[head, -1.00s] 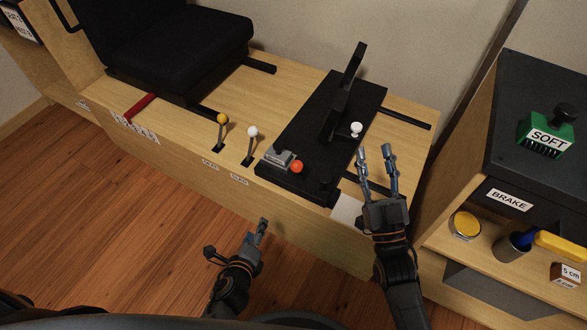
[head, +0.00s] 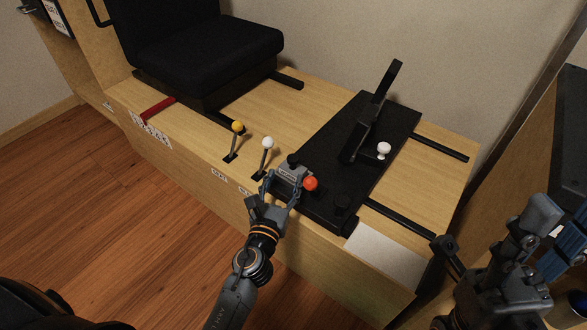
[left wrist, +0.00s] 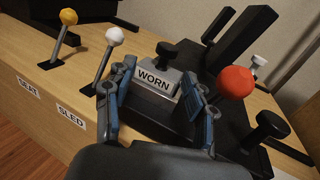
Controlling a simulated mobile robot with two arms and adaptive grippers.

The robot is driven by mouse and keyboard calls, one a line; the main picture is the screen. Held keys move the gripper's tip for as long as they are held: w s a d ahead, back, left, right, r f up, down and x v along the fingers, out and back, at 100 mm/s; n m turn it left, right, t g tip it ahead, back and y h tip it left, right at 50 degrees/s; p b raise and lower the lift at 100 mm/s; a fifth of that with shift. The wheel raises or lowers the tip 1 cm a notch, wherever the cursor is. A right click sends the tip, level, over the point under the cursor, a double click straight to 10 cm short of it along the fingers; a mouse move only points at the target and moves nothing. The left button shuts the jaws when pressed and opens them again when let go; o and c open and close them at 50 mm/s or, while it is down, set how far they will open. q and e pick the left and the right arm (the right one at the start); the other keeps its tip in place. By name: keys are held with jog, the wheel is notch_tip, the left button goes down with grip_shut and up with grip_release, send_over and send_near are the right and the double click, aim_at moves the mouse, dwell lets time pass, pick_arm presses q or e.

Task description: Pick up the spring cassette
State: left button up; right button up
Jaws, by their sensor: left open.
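A grey cassette with a black knob and a "WORN" label (left wrist: 155,80) sits in the black sled unit; in the head view (head: 290,173) my left gripper partly hides it. I take it for a spring cassette. My left gripper (head: 282,182) is open, with one finger on each side of the grey cassette in the left wrist view (left wrist: 163,98). I cannot tell whether the fingers touch it. My right gripper (head: 492,228) is at the lower right of the head view, its fingers spread apart and nothing seen between them.
A red ball knob (head: 311,184) is close beside the grey cassette on the right. White (head: 268,143) and yellow (head: 237,127) levers stand to the left. A black upright bar (head: 372,115) rises behind. A black seat (head: 205,50) stands at the back left.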

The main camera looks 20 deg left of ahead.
aim_at(292, 165)
pick_arm(q)
jog(key=shift+w, duration=0.75)
jog(key=shift+w+d, duration=0.15)
jog(key=shift+w, duration=2.5)
grip_shut()
